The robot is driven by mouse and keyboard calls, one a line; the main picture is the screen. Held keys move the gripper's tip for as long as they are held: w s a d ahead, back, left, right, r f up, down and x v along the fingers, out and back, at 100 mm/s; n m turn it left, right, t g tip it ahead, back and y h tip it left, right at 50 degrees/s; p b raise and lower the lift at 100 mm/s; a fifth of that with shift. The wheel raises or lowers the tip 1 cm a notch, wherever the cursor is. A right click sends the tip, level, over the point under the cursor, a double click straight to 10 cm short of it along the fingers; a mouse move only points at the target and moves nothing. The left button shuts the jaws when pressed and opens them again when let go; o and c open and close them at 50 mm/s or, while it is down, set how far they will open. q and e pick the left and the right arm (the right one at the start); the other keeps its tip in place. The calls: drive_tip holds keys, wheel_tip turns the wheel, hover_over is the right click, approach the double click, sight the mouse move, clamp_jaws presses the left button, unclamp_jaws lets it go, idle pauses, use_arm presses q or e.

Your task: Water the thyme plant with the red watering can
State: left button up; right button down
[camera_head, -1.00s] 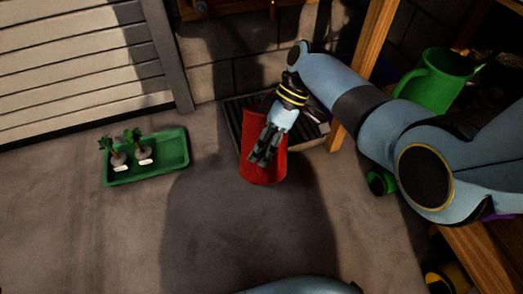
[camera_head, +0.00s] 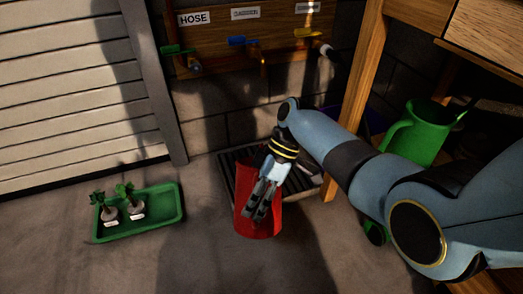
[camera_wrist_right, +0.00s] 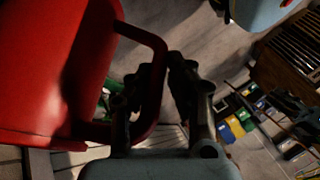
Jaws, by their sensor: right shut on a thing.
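The red watering can (camera_head: 259,222) is upright in front of a dark floor grate; I cannot tell if it touches the floor. My right gripper (camera_head: 258,210) reaches down over it and is shut on its handle. In the right wrist view, the red can (camera_wrist_right: 50,65) fills the left side, its looped handle (camera_wrist_right: 158,55) at the fingers of my right gripper (camera_wrist_right: 160,75). Two small potted plants, a left one (camera_head: 109,217) and a right one (camera_head: 136,209), stand in a green tray (camera_head: 165,211). Their labels are too small to read, so I cannot tell which is thyme. My left gripper is out of view.
A green watering can (camera_head: 420,135) stands at right by a wooden bench leg (camera_head: 354,100). Floor between tray and red can is clear.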

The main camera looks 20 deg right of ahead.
sight(255, 183)
drive_tip(key=shift+w+d+r+g, duration=0.1)
drive_tip(key=shift+w+r+g, duration=0.15)
drive_tip(key=shift+r, duration=0.4)
drive_tip(key=shift+w+d+r+g, duration=0.15)
drive_tip(key=shift+w+r, duration=0.1)
drive_tip(key=shift+r, duration=0.4)
drive_tip(key=shift+a, duration=0.1)
drive_tip(key=shift+w+r, duration=0.1)
drive_tip(key=shift+r, duration=0.05)
drive_tip(key=shift+w+d+r+g+y+p, duration=0.15)
drive_tip(key=shift+w+r+g+y, duration=0.1)
drive_tip(key=shift+r, duration=0.3)
drive_tip(key=shift+w+d+r+g+y+p, duration=0.15)
drive_tip(key=shift+w+r+g, duration=0.1)
drive_tip(key=shift+r, duration=0.3)
drive_tip(key=shift+a, duration=0.1)
idle(1.1)
drive_tip(key=shift+w+d+r+m+g, duration=0.2)
drive_tip(key=shift+w+r, duration=0.1)
drive_tip(key=shift+r, duration=0.35)
drive_tip(key=shift+w+d+r+m+g, duration=0.1)
drive_tip(key=shift+w+r+g, duration=0.15)
drive_tip(key=shift+r, duration=0.35)
drive_tip(key=shift+w+y+b, duration=0.1)
drive_tip(key=shift+y+b, duration=0.2)
idle(0.4)
